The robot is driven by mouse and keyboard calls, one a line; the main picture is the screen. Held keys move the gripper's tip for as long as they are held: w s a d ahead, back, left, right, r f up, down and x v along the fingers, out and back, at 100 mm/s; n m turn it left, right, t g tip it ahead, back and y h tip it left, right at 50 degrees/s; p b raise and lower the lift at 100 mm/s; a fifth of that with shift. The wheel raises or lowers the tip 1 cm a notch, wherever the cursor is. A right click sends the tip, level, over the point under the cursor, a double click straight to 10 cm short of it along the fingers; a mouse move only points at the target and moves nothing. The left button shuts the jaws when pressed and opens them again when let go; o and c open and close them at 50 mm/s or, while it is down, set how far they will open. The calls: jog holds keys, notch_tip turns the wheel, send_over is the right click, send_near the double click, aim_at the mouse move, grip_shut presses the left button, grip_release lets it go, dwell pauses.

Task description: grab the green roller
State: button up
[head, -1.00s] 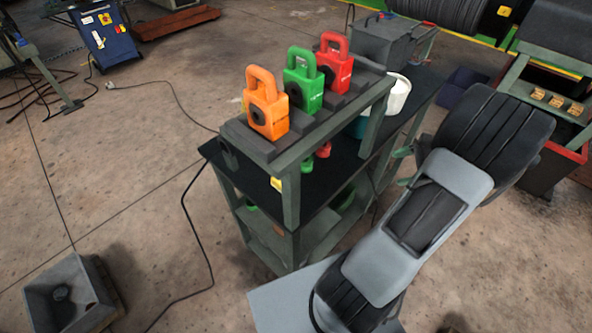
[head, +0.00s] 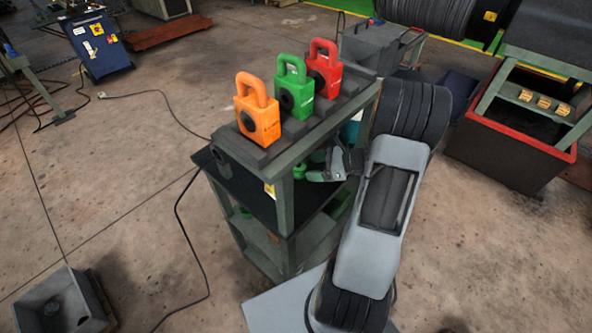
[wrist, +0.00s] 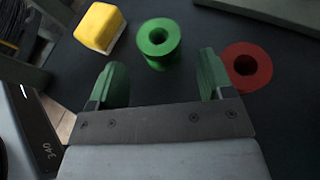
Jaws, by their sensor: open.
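The green roller (wrist: 158,41) stands upright on the dark shelf in the wrist view, its round hole facing up. My gripper (wrist: 160,85) is open, with its two green fingers apart. The roller is just beyond the fingertips, roughly centred between them, and nothing is held. In the head view my gripper (head: 318,170) reaches in under the raised rack, and a bit of green beside it is partly hidden.
A red roller (wrist: 246,66) stands close beside the right finger. A yellow block (wrist: 100,27) lies left of the green roller. Above, orange (head: 257,112), green (head: 294,86) and red (head: 324,68) padlock-shaped blocks sit on the rack (head: 262,158).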

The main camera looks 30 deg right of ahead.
aim_at(299, 168)
jog(key=shift+p+x, duration=0.8)
jog(key=shift+x, duration=1.95)
jog(key=shift+s+a, duration=0.1)
jog(key=shift+c, duration=0.2)
jog(key=c, duration=1)
jog(key=shift+r, duration=0.1)
